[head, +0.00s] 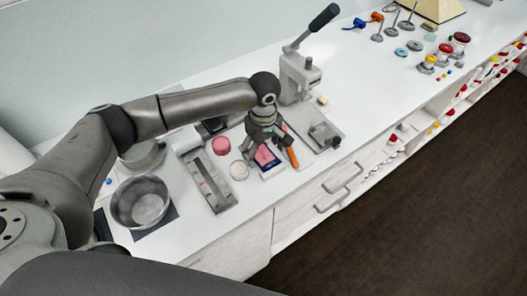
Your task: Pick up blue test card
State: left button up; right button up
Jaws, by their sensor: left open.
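A small card (271,165) with dark blue, pink and white areas lies on the white counter near its front edge; I take it for the blue test card. My left gripper (264,143) reaches in from the left and is open, pointing down just above and behind the card. Its fingers hide part of the card's back end. I cannot tell whether they touch it. My right gripper is not in view.
An orange item (292,157) lies right beside the card. A pink round pot (221,146) and a pale disc (239,170) sit to its left, near a grey tray (211,188) and a metal bowl (141,202). A lever press (299,76) stands behind right.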

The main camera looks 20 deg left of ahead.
pick_arm(q)
jog(key=shift+f, duration=0.5)
jog(key=c, duration=1)
jog(key=shift+r, duration=0.15)
